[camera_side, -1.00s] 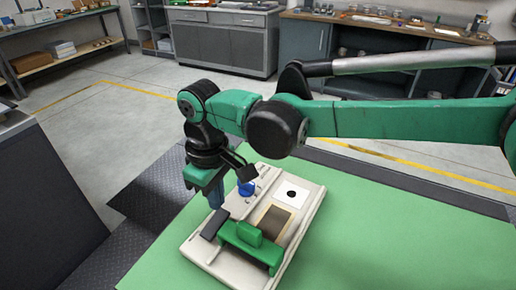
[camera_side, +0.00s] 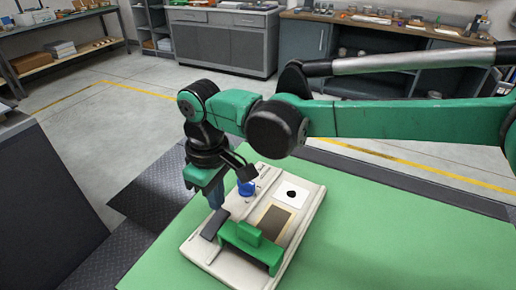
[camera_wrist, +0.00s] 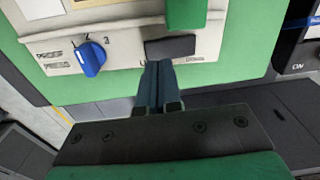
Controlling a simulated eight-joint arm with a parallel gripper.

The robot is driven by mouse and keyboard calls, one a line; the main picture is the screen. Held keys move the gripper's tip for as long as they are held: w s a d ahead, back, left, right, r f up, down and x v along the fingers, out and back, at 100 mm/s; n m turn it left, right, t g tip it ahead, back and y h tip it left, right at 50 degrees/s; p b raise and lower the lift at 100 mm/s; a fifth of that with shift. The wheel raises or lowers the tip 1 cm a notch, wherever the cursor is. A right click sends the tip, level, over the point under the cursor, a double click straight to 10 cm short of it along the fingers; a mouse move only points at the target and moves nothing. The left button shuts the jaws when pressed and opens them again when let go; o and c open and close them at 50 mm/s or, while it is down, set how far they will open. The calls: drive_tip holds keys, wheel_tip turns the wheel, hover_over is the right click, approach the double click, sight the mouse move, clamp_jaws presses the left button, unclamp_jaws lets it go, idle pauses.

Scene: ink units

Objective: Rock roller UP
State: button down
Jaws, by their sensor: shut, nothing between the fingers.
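The ink unit has a pale base (camera_side: 205,252) on the green table. A dark rocker (camera_side: 214,224) sits near its left edge; in the wrist view the rocker (camera_wrist: 172,46) has a partly hidden label starting with "U" by its left end and another label by its right end. My gripper (camera_side: 217,207) is shut and empty, pointing down at the rocker's far end. In the wrist view the fingertips (camera_wrist: 160,64) are by the rocker's left end; I cannot tell whether they touch it. A green roller part (camera_side: 250,240) stands beside the rocker.
A blue knob (camera_side: 246,187) stands close to my gripper; its pointer and numbers show in the wrist view (camera_wrist: 90,58). A white card with a black dot (camera_side: 291,195) and a brown pad (camera_side: 274,221) lie on the unit's right side. The green table (camera_side: 345,235) is clear to the right.

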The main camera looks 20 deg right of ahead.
sight(219, 217)
drive_tip(key=shift+f, duration=1.75)
idle(1.1)
drive_tip(key=shift+r, duration=3.55)
drive_tip(key=d+r+m+t+y, duration=0.1)
drive_tip(key=d+r+m+t, duration=0.4)
drive_tip(key=d, duration=1)
drive_tip(key=s+d+f+m+t, duration=0.1)
drive_tip(key=s+d+m, duration=0.1)
drive_tip(key=s+d, duration=0.2)
drive_tip(key=s+d+f+m+t+h, duration=0.1)
drive_tip(key=s+d, duration=0.3)
drive_tip(key=d, duration=0.6)
drive_tip(key=shift+d+m, duration=0.3)
drive_tip(key=shift+m, duration=0.2)
